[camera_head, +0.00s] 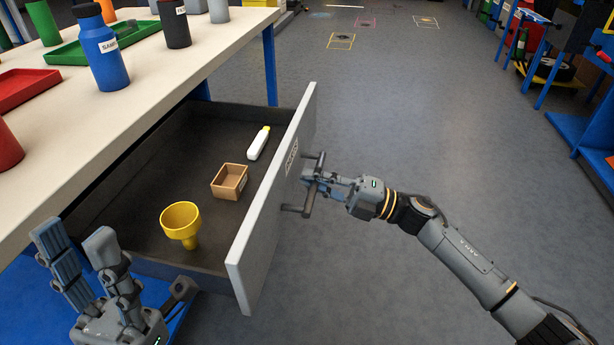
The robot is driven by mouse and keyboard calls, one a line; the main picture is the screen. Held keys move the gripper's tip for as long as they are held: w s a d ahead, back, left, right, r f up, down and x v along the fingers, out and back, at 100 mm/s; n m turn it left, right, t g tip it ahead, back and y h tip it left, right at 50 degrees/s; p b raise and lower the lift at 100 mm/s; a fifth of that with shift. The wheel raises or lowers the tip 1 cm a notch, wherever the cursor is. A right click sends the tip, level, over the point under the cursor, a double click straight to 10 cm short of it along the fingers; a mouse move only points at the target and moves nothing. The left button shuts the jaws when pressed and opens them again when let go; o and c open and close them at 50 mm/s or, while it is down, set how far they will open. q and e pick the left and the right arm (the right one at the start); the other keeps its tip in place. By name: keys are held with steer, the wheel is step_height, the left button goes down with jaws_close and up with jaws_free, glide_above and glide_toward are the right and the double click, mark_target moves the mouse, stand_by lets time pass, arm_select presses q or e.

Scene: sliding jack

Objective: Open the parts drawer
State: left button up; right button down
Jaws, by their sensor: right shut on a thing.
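The parts drawer (262,215) stands pulled far out from under the workbench, its light grey front panel facing right. Its dark bar handle (296,210) sticks out from the panel. My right gripper (318,180) is shut on the handle. Inside the drawer are a yellow funnel (181,221), a small tan box (230,181) and a white bottle with a yellow cap (258,144). My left gripper (85,255) is at the lower left, beside the drawer's near side, fingers raised and apart, holding nothing.
The white workbench top (110,125) holds a blue bottle (100,50), a red tray (22,88), a green tray (75,52) and dark containers. Grey floor (420,130) right of the drawer is clear. A blue-framed rack (585,130) stands at far right.

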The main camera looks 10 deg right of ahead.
steer(key=shift+f, duration=0.35)
steer(key=c, duration=1.4)
jaws_free()
steer(key=shift+o, duration=0.2)
steer(key=shift+r, duration=0.15)
steer(key=v, duration=1.2)
